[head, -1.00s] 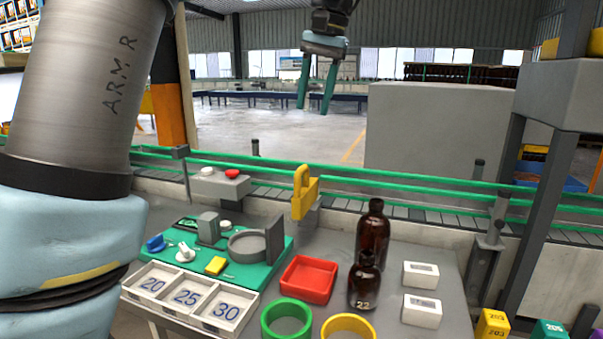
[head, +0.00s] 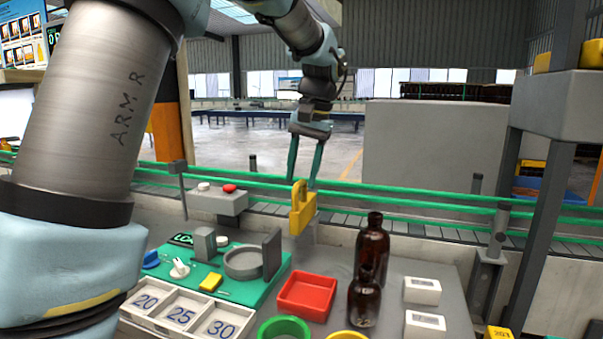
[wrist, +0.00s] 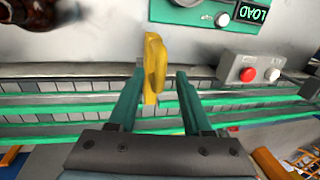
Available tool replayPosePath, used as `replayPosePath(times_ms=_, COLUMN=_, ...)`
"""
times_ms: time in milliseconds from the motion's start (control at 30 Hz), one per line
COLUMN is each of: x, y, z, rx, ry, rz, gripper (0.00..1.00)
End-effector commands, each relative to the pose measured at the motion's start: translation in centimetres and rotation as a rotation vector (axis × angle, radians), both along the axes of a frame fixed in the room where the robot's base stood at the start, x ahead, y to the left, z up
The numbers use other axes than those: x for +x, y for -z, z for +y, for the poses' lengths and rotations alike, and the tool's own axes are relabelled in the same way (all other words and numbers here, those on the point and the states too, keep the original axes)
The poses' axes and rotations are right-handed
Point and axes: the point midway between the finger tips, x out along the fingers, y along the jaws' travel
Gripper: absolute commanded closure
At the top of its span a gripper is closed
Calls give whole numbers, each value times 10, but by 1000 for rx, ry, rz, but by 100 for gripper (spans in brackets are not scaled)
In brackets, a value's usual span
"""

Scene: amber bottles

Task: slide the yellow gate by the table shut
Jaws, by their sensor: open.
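The yellow gate (head: 302,209) stands upright at the back edge of the table (head: 425,262), beside the green-railed conveyor. It has a loop-shaped handle at its top. My gripper (head: 302,181) is open and empty, pointing down, with its green fingers just above and behind the gate in the head view. In the wrist view, the gate (wrist: 153,68) lies ahead of the fingertips of my gripper (wrist: 158,76), nearer the left finger. I cannot tell whether a finger touches it.
A button box (head: 218,200) with red and white buttons stands left of the gate. Two amber bottles (head: 371,245) stand to its right, and a red tray (head: 306,296) lies in front. Green rails (head: 420,204) run along the conveyor behind the table.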

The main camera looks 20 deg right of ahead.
Motion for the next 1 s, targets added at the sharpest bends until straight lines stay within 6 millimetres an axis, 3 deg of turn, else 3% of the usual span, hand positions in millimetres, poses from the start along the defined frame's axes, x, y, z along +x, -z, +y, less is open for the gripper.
replayPosePath(times_ms=367, x=1, y=6, z=1, rx=0, ry=-1, rz=0, gripper=50)
replayPosePath(times_ms=800, x=1, y=5, z=1, rx=0, ry=0, rz=0, gripper=100)
replayPosePath(times_ms=1000, x=1, y=5, z=1, rx=-1, ry=0, rz=-1, gripper=100)
